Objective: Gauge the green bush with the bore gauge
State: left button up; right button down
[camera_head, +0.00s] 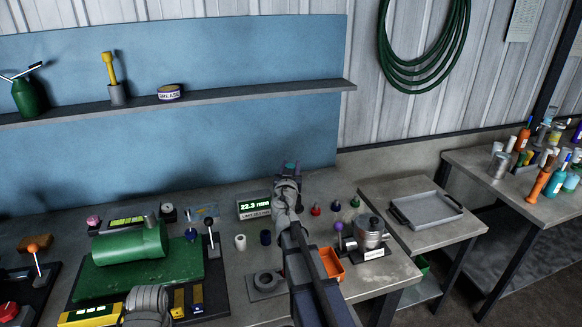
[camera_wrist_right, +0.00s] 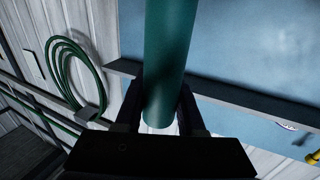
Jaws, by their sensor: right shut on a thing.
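My right gripper (camera_head: 289,182) is raised over the back of the bench, in front of the blue panel. It is shut on a dark green cylinder (camera_wrist_right: 168,60), which stands between both fingers in the right wrist view. Only a teal end of it, with a pinkish spot, shows in the head view (camera_head: 291,166). I cannot tell from its visible part whether it is the bush or the gauge's handle. A small readout (camera_head: 254,207) behind the gripper shows 22.3 mm in green.
A grey block with a ring (camera_head: 267,281) lies left of my right arm. An orange bin (camera_head: 331,263), a metal pot (camera_head: 370,232) and several coloured knobs stand to its right. A green machine (camera_head: 130,244) fills the left. A grey tray (camera_head: 427,211) sits on the side table.

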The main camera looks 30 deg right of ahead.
pick_arm(q)
notch_tip(320, 180, down, 4)
jog(key=b, duration=0.2)
jog(key=shift+f+b, duration=0.1)
jog(key=shift+b, duration=0.2)
pick_arm(e)
jog(key=shift+y, duration=0.3)
notch_tip(320, 180, down, 4)
jog(key=shift+a+f, duration=0.1)
jog(key=shift+f, duration=0.1)
pick_arm(q)
jog(key=shift+f+b, duration=2.2)
pick_arm(e)
jog(key=shift+f, duration=2.1)
pick_arm(q)
jog(key=shift+f+b, duration=1.9)
pick_arm(e)
jog(key=shift+f, duration=1.9)
pick_arm(q)
jog(key=shift+r, duration=0.2)
pick_arm(e)
jog(key=shift+r, duration=0.2)
pick_arm(q)
jog(key=shift+r+p, duration=2.4)
jog(key=shift+p, duration=0.15)
pick_arm(e)
jog(key=shift+r, duration=2.35)
jog(key=shift+w, duration=0.1)
